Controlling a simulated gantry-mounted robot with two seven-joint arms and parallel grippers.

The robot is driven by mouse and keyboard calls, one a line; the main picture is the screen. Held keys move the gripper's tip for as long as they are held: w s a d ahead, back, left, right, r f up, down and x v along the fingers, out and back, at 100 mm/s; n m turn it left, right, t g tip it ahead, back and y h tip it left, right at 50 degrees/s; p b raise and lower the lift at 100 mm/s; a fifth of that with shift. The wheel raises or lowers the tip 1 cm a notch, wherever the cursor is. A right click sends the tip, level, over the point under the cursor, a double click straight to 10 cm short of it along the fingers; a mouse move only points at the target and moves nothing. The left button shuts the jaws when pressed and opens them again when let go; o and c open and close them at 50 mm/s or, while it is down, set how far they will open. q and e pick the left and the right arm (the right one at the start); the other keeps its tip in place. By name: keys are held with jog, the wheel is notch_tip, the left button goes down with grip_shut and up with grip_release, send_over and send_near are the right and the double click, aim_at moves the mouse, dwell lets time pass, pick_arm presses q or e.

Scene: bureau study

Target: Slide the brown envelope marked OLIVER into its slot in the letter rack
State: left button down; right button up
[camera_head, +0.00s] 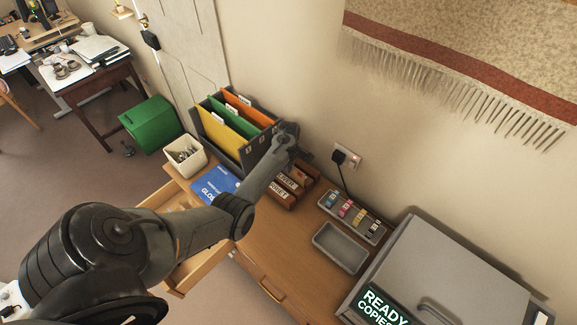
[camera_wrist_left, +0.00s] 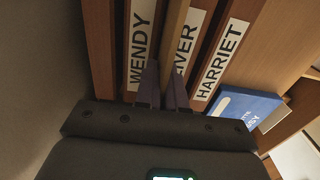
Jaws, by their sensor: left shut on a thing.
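The wooden letter rack (camera_head: 283,197) stands on the desk by the wall. In the left wrist view the rack (camera_wrist_left: 268,50) shows slot labels WENDY (camera_wrist_left: 139,45), one partly covered that reads "IVER" (camera_wrist_left: 187,42), and HARRIET (camera_wrist_left: 218,62). My left gripper (camera_head: 298,158) is over the rack's wall end. In the left wrist view its fingers (camera_wrist_left: 164,88) are shut on a thin tan edge, the brown envelope (camera_wrist_left: 174,40) seen edge-on. It lies between the WENDY and "IVER" labels and covers part of the latter. Its marking and how deep it sits are hidden. My right gripper is out of view.
Left of the rack are a blue booklet (camera_head: 214,185), a file holder (camera_head: 222,148) with coloured folders and a white bin (camera_head: 185,156). To the right are a grey tray (camera_head: 341,248), a tray of coloured items (camera_head: 352,216) and a copier (camera_head: 445,265). A drawer (camera_head: 205,268) stands open.

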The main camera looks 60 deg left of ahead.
pick_arm(q)
jog(key=shift+f+b, duration=0.6)
jog(key=shift+f, duration=0.3)
dwell(0.7)
jog(key=c, duration=1.1)
grip_release()
jog(key=shift+c, duration=0.2)
notch_tip(320, 180, up, 10)
jog(key=shift+f, duration=0.15)
jog(key=shift+r, duration=0.6)
